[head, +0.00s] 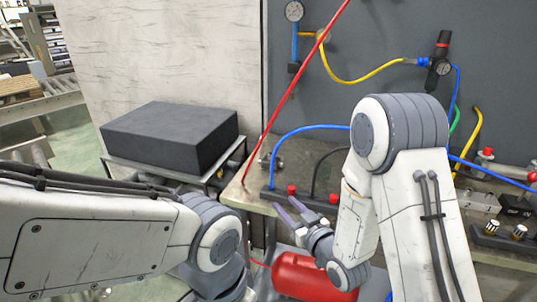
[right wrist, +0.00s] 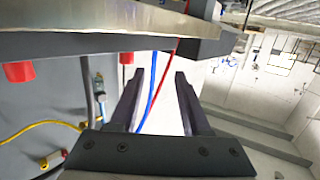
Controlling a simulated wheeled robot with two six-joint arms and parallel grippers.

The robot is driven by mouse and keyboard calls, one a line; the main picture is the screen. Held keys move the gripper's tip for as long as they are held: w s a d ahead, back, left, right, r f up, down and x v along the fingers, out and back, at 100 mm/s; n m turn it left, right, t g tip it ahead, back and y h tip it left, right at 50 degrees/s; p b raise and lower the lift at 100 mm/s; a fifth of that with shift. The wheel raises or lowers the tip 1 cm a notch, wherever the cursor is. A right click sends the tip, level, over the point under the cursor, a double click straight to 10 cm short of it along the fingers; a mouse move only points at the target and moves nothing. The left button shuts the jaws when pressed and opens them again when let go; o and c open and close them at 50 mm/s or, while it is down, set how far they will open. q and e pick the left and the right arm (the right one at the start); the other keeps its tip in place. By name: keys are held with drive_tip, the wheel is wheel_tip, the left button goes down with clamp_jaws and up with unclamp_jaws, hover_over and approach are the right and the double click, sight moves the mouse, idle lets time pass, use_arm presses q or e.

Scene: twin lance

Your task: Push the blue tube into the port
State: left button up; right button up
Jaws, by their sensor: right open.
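The blue tube (head: 300,129) arches over the bench in the head view. Its left end drops to the left part of a dark manifold bar (head: 313,200) on the bench edge; whether it sits fully in a port cannot be told. My right arm hides part of its run to the right. My right gripper (head: 289,211) is open and empty in front of the bar, just right of the tube's lower end. In the right wrist view, the blue tube (right wrist: 152,78) shows beyond the open fingers (right wrist: 157,84). My left arm shows, but its gripper is out of view.
A red pole (head: 290,88) slants up from the bench's left corner. Red knobs (head: 292,190) stand on the bar. A red cylinder (head: 300,276) lies below the bench. A black box (head: 170,135) rests on a stand at left. Yellow hose (head: 360,79) hangs on the grey panel.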

sight(272, 176)
drive_tip(key=w+r+b, duration=0.1)
drive_tip(key=b, duration=0.2)
drive_tip(key=w+r+t+b, duration=0.1)
drive_tip(key=w+b, duration=0.1)
drive_tip(key=b, duration=0.1)
drive_tip(key=shift+a+r+y, duration=0.1)
drive_tip(key=shift+a+y, duration=0.1)
drive_tip(key=shift+y, duration=0.1)
drive_tip(key=shift+w+a+r, duration=0.2)
drive_tip(key=shift+w+a, duration=0.05)
drive_tip(key=shift+w, duration=0.25)
drive_tip(key=shift+w+a+r, duration=0.15)
drive_tip(key=shift+w+a, duration=0.05)
drive_tip(key=shift+w, duration=0.25)
drive_tip(key=shift+p+x, duration=0.8)
drive_tip(key=shift+x, duration=2.1)
use_arm(q)
drive_tip(key=f, duration=0.2)
drive_tip(key=w+f, duration=0.1)
drive_tip(key=shift+d+f, duration=0.1)
drive_tip(key=shift+d, duration=0.15)
use_arm(e)
drive_tip(key=shift+a+f, duration=0.1)
clamp_jaws()
